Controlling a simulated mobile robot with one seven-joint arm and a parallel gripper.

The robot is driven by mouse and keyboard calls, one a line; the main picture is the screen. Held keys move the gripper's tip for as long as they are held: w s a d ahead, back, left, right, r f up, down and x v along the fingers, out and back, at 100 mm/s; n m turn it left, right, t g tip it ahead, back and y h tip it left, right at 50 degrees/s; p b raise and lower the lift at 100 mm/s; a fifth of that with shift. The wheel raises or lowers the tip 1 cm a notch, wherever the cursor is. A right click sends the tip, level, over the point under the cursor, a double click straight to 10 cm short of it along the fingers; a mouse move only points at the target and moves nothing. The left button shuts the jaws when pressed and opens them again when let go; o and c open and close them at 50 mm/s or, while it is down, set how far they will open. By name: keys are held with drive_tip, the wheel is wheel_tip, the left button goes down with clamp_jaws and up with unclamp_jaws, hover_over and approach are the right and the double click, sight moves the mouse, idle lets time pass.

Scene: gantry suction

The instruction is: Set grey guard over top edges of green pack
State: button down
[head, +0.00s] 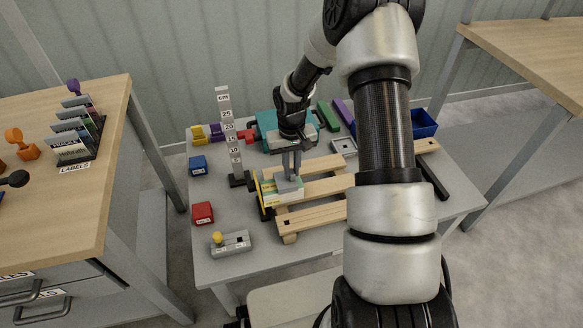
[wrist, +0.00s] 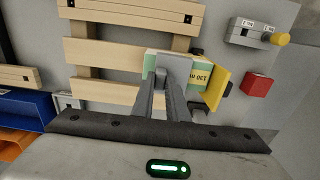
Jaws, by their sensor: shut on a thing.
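My gripper (head: 290,172) points down over the wooden pallet and is shut on the grey guard (head: 287,185). The guard also shows between the fingertips in the wrist view (wrist: 174,68). The green pack (head: 284,197), pale with green bands, lies under the guard at the pallet's left end. In the wrist view the pack (wrist: 199,73) shows printed text ending in "OCT", and the guard covers its middle. I cannot tell whether the guard touches the pack.
The wooden pallet (head: 322,187) lies on the grey table. A yellow plate (wrist: 217,90) stands beside the pack. A height scale (head: 228,130) rises behind left. A red block (head: 202,213) and a grey switch box (head: 231,244) sit front left. A blue bin (head: 424,123) stands back right.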

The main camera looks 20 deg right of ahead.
sight(292, 171)
drive_tip(key=shift+f+b, duration=0.6)
drive_tip(key=shift+f, duration=0.3)
drive_tip(key=c, duration=1.7)
unclamp_jaws()
drive_tip(key=shift+o, duration=0.2)
drive_tip(key=shift+r, duration=0.1)
wheel_tip(292, 171, up, 17)
drive_tip(key=p, duration=0.4)
drive_tip(key=shift+r, duration=0.2)
drive_tip(key=shift+r, duration=0.1)
